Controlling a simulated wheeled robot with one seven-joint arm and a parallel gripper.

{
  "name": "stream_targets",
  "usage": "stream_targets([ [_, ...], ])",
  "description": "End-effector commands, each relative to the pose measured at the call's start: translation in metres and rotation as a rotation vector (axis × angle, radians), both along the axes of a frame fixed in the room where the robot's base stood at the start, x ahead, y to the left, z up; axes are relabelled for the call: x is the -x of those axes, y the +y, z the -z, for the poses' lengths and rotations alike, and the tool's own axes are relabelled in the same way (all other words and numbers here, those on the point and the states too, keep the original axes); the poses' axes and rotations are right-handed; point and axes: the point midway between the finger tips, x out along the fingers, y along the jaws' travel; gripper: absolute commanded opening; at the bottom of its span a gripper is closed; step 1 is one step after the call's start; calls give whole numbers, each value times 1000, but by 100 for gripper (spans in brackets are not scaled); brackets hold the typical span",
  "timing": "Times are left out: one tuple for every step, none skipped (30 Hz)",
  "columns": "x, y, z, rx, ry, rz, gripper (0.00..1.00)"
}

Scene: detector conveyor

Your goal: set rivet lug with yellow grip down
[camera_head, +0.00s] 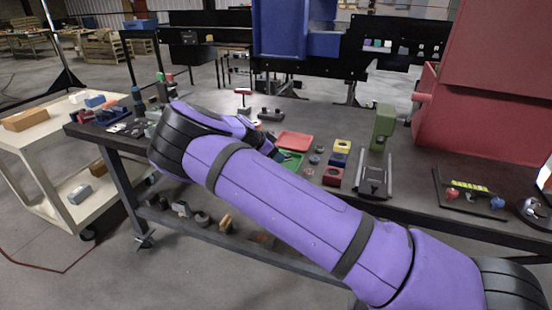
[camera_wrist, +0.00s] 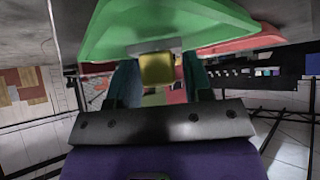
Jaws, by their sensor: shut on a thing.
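The yellow grip of the rivet lug (camera_wrist: 157,69) shows between the two fingers of my gripper (camera_wrist: 158,80) in the wrist view. My gripper is shut on it. A green tray (camera_wrist: 165,27) fills the top of the wrist view, close to the yellow grip. In the head view the green tray (camera_head: 291,160) is partly covered by my purple arm, and my gripper and the lug are hidden behind the arm.
A red tray (camera_head: 295,141) lies just behind the green one. Red, yellow and blue blocks (camera_head: 340,160) and a green-topped press (camera_head: 383,127) stand to the right on the dark table (camera_head: 420,180). A large red housing (camera_head: 480,110) blocks the far right.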

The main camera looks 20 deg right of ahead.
Motion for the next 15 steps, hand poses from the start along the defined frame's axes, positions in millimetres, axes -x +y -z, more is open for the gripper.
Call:
stream_targets([
  [0, -1, 8, 2, 2, -1, 14],
  [0, -1, 11, 2, 2, -1, 14],
  [0, -1, 14, 2, 1, 0, 14],
  [0, -1, 16, 1, 1, 0, 14],
  [0, 0, 17, 1, 1, 0, 14],
  [0, 0, 17, 1, 0, 0, 14],
  [0, 0, 17, 0, 0, 0, 14],
  [0, 0, 17, 0, 0, 0, 14],
  [0, 0, 17, 0, 0, 0, 14],
  [0, 0, 17, 0, 0, 0, 14],
  [0, 0, 17, 0, 0, 0, 14],
  [0, 0, 17, 0, 1, -1, 14],
  [0, 0, 18, 0, 1, 0, 14],
  [0, 0, 19, 0, 1, 0, 48],
  [0, 0, 18, 0, 1, 0, 57],
])
